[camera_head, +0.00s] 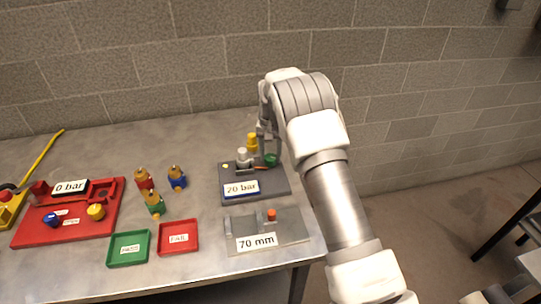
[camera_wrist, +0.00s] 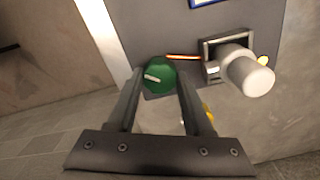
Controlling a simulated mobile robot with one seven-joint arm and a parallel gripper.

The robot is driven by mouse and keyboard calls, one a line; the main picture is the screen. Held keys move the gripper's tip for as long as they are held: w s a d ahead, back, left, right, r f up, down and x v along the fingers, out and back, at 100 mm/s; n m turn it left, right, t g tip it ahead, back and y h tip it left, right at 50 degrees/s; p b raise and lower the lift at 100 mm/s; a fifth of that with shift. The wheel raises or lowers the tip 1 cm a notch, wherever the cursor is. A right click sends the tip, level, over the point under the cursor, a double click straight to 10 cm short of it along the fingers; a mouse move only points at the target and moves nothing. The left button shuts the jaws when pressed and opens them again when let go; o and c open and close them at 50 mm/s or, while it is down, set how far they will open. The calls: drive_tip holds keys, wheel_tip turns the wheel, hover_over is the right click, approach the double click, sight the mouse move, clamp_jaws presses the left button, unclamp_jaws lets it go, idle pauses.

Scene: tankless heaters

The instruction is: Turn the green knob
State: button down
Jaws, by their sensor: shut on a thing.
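The green knob (camera_wrist: 158,76) is a round dark green disc with a pale pointer mark, on a grey panel. In the wrist view my gripper (camera_wrist: 160,80) has one finger on each side of the knob and is shut on it. In the head view the green knob (camera_head: 271,159) shows at the right end of the grey "20 bar" fixture (camera_head: 231,197), partly behind my gripper (camera_head: 268,150). An orange-red strip (camera_wrist: 183,57) lies beside the knob on the panel.
A white cylinder (camera_wrist: 250,78) stands close beside the knob; a yellow-topped part (camera_head: 251,139) is behind it. The "70 mm" plate (camera_head: 285,228), the green tray (camera_head: 128,262), the red tray (camera_head: 178,252) and the red fixture (camera_head: 30,236) share the table. A block wall (camera_head: 150,60) stands behind.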

sight(271, 157)
idle(0.4)
drive_tip(key=shift+c, duration=1.5)
unclamp_jaws()
wheel_tip(271, 157, up, 18)
drive_tip(key=shift+f, duration=0.25)
